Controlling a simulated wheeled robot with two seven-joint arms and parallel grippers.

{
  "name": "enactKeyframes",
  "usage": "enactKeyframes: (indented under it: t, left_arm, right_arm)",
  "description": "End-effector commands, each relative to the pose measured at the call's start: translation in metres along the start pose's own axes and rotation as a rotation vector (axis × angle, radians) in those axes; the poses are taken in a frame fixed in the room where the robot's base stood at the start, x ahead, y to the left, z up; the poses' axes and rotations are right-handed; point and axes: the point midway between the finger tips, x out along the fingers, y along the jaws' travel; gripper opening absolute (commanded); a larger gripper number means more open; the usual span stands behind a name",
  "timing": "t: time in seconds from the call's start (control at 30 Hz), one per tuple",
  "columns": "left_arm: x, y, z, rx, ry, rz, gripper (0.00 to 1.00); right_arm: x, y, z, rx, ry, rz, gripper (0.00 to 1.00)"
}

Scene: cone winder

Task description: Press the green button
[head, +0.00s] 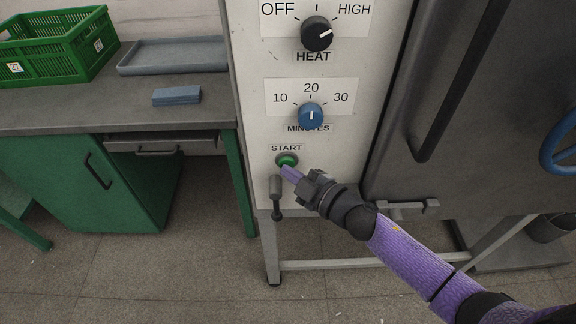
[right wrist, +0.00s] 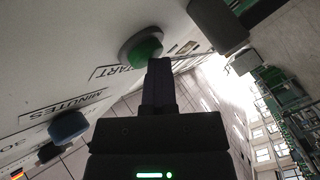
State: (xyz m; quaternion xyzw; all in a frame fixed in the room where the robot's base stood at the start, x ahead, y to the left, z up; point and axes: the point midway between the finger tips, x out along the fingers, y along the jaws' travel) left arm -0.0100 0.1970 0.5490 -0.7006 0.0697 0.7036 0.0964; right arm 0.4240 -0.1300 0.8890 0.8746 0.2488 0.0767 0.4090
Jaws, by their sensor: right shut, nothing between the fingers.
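The green button (head: 287,159) sits in a grey ring under the word START, low on the pale machine panel. My right gripper (head: 290,172) is shut and empty, with its fingertips at the lower edge of the button. In the right wrist view the green button (right wrist: 145,50) is right at the tips of the shut fingers (right wrist: 158,66). I cannot tell whether they touch it or whether it is pushed in. My left gripper is not in view.
Above the button are the blue MINUTES knob (head: 311,116) and the black HEAT knob (head: 317,34). A grey lever (head: 276,196) hangs just below left of the button. The dark door (head: 440,110) with its handle is at right. A workbench (head: 60,118) stands at left.

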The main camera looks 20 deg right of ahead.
Motion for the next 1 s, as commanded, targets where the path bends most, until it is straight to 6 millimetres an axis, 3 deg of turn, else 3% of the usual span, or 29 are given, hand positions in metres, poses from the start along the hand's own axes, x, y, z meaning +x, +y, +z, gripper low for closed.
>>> enactKeyframes:
  t: [0.37,0.73,1.0]
  left_arm:
    - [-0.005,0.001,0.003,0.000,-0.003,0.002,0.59]
    - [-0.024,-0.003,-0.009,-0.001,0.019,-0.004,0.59]
    - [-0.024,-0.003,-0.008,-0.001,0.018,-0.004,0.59]
  right_arm:
    - [-0.004,0.004,-0.001,-0.003,-0.009,0.015,0.00]
    - [-0.039,-0.024,-0.028,-0.001,-0.006,0.007,0.00]
    - [-0.044,-0.029,-0.031,-0.003,-0.004,0.007,0.00]
